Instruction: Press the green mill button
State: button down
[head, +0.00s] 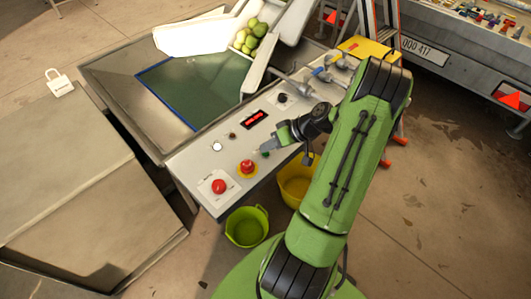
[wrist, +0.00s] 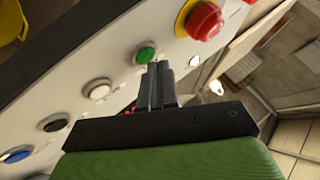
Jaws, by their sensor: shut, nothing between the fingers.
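The green button (wrist: 146,53) has a pale metal ring and sits on the white control panel (wrist: 115,55). In the head view the green button (head: 265,154) shows small beside my gripper (head: 266,147). In the wrist view my gripper (wrist: 159,68) is shut and empty, its fingertips just below the green button and slightly to its right. I cannot tell whether the tips touch the panel or the button. The button's face is clear of the fingers in the wrist view.
A red mushroom button on a yellow base (wrist: 203,20) stands out close to the fingertips. A white button (wrist: 97,90), a black one (wrist: 55,124) and a blue one (wrist: 18,155) line the panel. Yellow (head: 295,190) and green (head: 246,228) buckets stand below it.

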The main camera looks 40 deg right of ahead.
aim_at(269, 153)
jog(key=shift+f+b, duration=0.4)
dwell(0.3)
jog(key=shift+r, duration=0.15)
jog(key=shift+r+p, duration=0.6)
jog(key=shift+r, duration=0.1)
notch_tip(269, 153, up, 5)
jog(key=p, duration=0.3)
jog(key=shift+r+p, duration=0.1)
jog(key=shift+p, duration=0.25)
dwell(0.4)
